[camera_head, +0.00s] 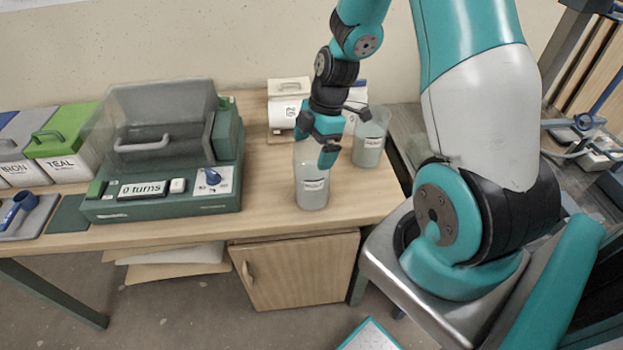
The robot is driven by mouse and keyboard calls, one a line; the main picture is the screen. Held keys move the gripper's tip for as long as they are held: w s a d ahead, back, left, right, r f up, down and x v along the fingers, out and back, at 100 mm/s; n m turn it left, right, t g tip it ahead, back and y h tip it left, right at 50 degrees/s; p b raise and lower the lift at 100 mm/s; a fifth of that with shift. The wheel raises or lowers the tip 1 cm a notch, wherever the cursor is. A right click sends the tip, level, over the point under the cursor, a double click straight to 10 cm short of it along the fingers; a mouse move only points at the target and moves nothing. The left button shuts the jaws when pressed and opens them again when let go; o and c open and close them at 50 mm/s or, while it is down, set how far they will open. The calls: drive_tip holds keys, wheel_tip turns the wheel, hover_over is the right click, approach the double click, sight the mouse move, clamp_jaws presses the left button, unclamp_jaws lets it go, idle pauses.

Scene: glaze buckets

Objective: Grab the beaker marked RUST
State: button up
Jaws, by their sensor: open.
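Two clear beakers with pale contents stand on the wooden bench. The front beaker (312,190) has a dark-lettered white label that I cannot read with certainty. The rear beaker (371,150) stands behind it to the right, and its label is too small to read. I cannot tell which one is marked RUST. My gripper (316,142) is open, with its fingers pointing down at the top of the front beaker. The near finger overlaps the beaker's rim in the picture; I cannot tell whether they touch. My gripper hides part of that rim.
A green machine (160,205) with a clear grey cover and a "0 turns" display stands left of the front beaker. Bins, including a green TEAL bin (66,145), are at far left.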

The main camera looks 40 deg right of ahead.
sight(310, 159)
drive_tip(key=shift+x, duration=1.9)
drive_tip(key=shift+r, duration=0.1)
drive_tip(key=c, duration=1.6)
drive_tip(key=shift+r, duration=0.15)
